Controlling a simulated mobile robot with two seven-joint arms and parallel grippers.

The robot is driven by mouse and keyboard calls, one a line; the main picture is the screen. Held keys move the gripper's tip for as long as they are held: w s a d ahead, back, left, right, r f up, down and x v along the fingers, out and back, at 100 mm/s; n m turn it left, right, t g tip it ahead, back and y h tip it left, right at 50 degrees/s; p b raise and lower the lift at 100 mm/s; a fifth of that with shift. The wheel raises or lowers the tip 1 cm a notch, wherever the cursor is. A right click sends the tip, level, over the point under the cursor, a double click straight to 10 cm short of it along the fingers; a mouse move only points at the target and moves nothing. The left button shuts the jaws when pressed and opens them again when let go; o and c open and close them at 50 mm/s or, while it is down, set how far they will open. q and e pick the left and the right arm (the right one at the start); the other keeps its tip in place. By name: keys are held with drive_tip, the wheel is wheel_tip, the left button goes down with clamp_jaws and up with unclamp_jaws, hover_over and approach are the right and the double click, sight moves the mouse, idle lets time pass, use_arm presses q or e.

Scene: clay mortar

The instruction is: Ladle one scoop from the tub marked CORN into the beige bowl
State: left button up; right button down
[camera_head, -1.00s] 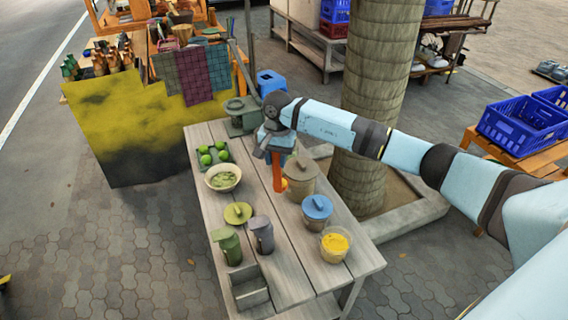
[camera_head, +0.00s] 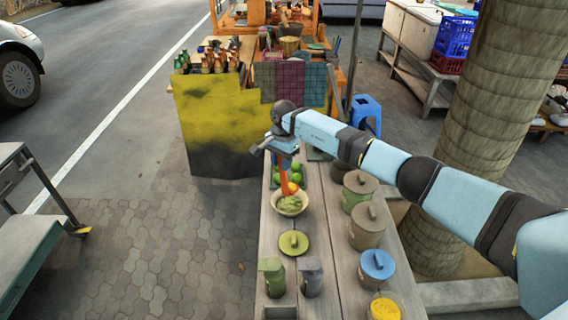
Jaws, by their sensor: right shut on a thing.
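My right gripper (camera_head: 283,147) is shut on an orange-red ladle handle (camera_head: 285,172). The ladle hangs roughly upright over the beige bowl (camera_head: 290,212) and has a yellow-orange patch (camera_head: 293,187) at its lower end. Whether the ladle touches the bowl's contents I cannot tell. The bowl holds something greenish. An open tub of yellow corn-like food (camera_head: 385,309) stands at the near right of the table, cut by the bottom edge; no label on it is legible. My left gripper is not in view.
Lidded tubs stand along the right of the wooden table (camera_head: 335,240), one with a blue lid (camera_head: 377,264). Green limes (camera_head: 297,167) lie behind the bowl. An olive lid (camera_head: 294,243) and two canisters (camera_head: 311,277) stand in front. A tree trunk (camera_head: 455,150) rises at the right.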

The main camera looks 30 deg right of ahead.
drive_tip(key=shift+s+p, duration=0.15)
drive_tip(key=shift+p, duration=0.35)
use_arm(q)
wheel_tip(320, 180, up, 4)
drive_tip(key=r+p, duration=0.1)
drive_tip(key=p, duration=0.3)
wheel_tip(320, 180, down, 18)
drive_tip(key=b, duration=2)
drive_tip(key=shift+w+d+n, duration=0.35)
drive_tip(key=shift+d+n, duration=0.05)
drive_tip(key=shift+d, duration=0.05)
use_arm(e)
drive_tip(key=s+d+f+t+y, duration=0.6)
drive_tip(key=s+f+t, duration=0.4)
drive_tip(key=s+t, duration=0.2)
drive_tip(key=shift+s+d+f+n, duration=0.2)
drive_tip(key=shift+s+d+n, duration=0.15)
drive_tip(key=shift+s, duration=0.2)
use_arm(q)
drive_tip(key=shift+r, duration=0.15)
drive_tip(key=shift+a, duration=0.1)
